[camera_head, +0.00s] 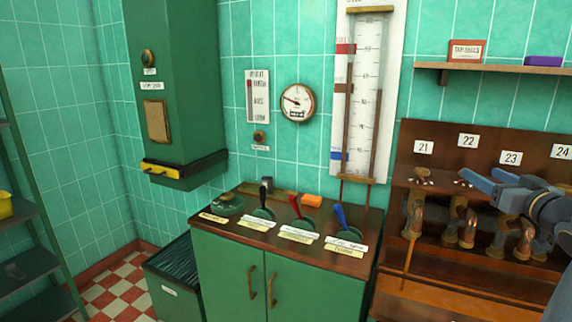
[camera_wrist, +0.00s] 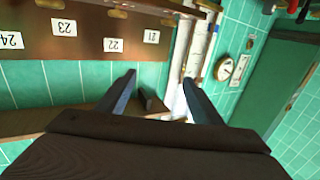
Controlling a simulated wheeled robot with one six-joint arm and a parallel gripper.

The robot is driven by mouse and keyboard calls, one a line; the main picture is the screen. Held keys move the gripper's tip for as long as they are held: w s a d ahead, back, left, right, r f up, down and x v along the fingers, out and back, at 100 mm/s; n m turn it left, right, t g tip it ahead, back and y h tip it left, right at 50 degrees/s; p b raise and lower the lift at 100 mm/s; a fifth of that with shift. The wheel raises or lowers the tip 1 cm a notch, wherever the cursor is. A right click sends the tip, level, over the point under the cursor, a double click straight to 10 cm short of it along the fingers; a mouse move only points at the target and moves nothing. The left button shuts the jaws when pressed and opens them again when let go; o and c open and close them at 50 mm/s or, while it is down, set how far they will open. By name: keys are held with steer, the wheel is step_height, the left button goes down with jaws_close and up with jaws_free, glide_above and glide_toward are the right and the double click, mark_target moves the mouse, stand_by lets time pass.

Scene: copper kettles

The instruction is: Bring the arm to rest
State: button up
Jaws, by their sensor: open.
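My gripper (camera_head: 478,181) is at the right of the head view, in front of the wooden rack (camera_head: 400,155) with number cards 21 to 24. Its two blue-grey fingers point left and stand apart. In the wrist view my gripper (camera_wrist: 158,92) shows two separated fingers with nothing between them that I can see held. The wrist picture is upside down, with the rack (camera_wrist: 80,40) at its upper left. Part of the rack is hidden behind my arm.
A green cabinet (camera_head: 225,262) carries levers with red, blue and dark handles. A wall shelf (camera_head: 500,69) holds a small red box (camera_head: 466,50) and a purple block (camera_head: 543,61). Brass taps (camera_head: 415,215) hang from the rack near my gripper. Checkered floor (camera_head: 118,290) shows at the lower left.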

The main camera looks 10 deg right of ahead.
steer(key=w+a+f+g+h+b, duration=0.1)
steer(key=w+a+f+g+b, duration=0.25)
steer(key=a+f, duration=0.5)
steer(key=w+a+f+g+b, duration=0.2)
steer(key=a+f+g, duration=0.4)
steer(key=f, duration=0.4)
steer(key=s+a+f+g+y+b, duration=0.1)
steer(key=s+a+f+g, duration=0.1)
steer(key=s+a, duration=0.4)
steer(key=s+a+f+g+y+b, duration=0.1)
steer(key=s+a+f+g, duration=0.2)
steer(key=a, duration=0.6)
steer(key=s+a+f+n+g+b, duration=0.1)
steer(key=s+a+f+g+b, duration=0.1)
steer(key=s+a+f, duration=0.4)
steer(key=s+a+g, duration=0.1)
steer(key=s+a, duration=0.1)
steer(key=s, duration=0.1)
steer(key=shift+y, duration=0.4)
